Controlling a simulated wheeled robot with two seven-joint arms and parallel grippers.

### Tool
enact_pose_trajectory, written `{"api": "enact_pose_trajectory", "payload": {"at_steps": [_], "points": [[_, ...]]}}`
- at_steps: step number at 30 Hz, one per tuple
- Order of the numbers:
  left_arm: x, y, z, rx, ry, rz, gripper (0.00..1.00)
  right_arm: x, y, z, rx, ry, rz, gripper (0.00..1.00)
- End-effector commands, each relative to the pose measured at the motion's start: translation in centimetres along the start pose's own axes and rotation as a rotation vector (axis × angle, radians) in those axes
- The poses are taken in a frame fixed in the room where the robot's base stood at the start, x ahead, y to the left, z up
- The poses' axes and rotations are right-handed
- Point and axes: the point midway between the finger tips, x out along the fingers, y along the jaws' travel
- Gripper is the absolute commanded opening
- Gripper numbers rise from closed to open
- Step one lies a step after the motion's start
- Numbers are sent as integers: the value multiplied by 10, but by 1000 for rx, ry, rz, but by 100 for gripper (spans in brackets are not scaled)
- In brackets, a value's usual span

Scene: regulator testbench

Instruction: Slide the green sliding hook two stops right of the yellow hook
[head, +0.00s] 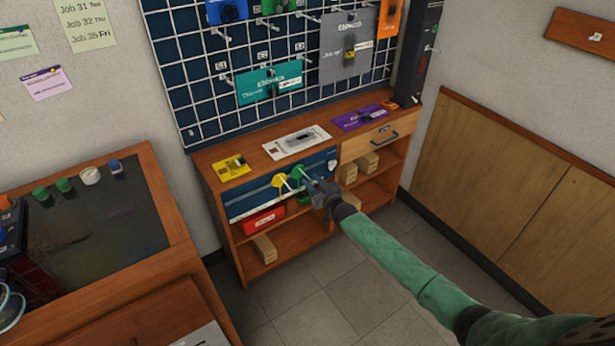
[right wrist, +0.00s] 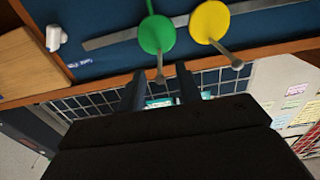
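The green sliding hook (head: 297,172) is a round green disc with a pale peg. It sits just right of the yellow hook (head: 279,181) on the blue front panel of the wooden bench. In the right wrist view, which is turned over, the green hook (right wrist: 157,35) is left of the yellow hook (right wrist: 210,22), and both are on a grey rail (right wrist: 110,38). My right gripper (head: 309,184) is in front of the green hook. Its fingers (right wrist: 158,76) are apart, with the green hook's peg tip between them; contact cannot be told. My left gripper is not in view.
A white knob-like piece (head: 332,163) is on the panel's right part. A red box (head: 263,220) is below the panel, with wooden blocks (head: 265,249) on the shelves. A yellow card (head: 231,167) and a white plate (head: 297,142) lie on the bench top. The floor in front is clear.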

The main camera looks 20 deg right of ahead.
Motion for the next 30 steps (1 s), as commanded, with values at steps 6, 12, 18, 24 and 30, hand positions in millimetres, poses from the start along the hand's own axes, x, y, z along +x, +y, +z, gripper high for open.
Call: {"api": "enact_pose_trajectory", "payload": {"at_steps": [6, 12, 18, 24, 30], "points": [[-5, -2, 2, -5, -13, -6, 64, 25, 0, -1, 1, 0, 0, 35], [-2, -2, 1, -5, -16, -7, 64, 34, 0, 0, 0, -1, 0, 35], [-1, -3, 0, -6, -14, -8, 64, 36, 0, 0, 0, -1, 0, 35], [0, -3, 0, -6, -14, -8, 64, 36, 0, 0, 0, -1, 0, 19], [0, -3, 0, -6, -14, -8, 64, 36, 0, 0, 0, -1, 0, 0]]}}
